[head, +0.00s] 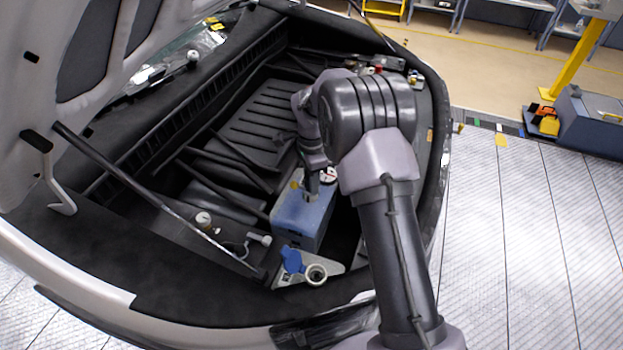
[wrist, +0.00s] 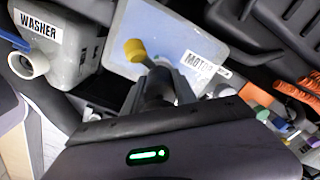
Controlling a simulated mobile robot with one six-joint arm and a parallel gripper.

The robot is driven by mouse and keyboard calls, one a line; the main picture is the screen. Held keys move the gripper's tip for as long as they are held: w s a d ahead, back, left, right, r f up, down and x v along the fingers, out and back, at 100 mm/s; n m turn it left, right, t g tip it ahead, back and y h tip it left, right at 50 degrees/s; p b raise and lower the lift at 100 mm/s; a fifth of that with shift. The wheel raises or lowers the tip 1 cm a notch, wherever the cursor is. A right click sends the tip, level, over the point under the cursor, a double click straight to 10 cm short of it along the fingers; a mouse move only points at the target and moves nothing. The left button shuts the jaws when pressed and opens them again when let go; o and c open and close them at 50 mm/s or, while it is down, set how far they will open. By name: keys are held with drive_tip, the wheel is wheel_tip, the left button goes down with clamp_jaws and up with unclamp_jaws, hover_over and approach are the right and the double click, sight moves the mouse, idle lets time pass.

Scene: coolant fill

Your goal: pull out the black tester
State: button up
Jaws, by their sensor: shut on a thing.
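My gripper (wrist: 168,80) is shut on a dark piece, taken to be the black tester (wrist: 157,88), right over the blue-white tank labelled "MOTOR…" (wrist: 165,28). The fingers hide most of the tester, and I cannot tell how far it sits inside the tank. A yellow cap (wrist: 135,50) lies close beside the fingers at the tank's top. In the head view my gripper (head: 313,184) points down at the blue tank (head: 298,217); the tester cannot be made out there.
The washer tank (wrist: 60,50) stands to the left in the wrist view, its blue cap (head: 291,260) open beside its neck (head: 316,273). Orange hoses (wrist: 298,95) and coloured caps lie at the right. The raised hood (head: 80,80) and its prop rod (head: 150,195) are at the left.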

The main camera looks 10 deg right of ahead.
drive_tip(key=shift+n+p, duration=0.55)
drive_tip(key=shift+n, duration=1.05)
drive_tip(key=shift+r+n, duration=0.1)
drive_tip(key=shift+n, duration=0.4)
drive_tip(key=shift+n+p, duration=0.5)
drive_tip(key=shift+n, duration=0.5)
drive_tip(key=shift+r, duration=0.25)
drive_tip(key=shift+r+p, duration=1.7)
drive_tip(key=shift+r, duration=0.65)
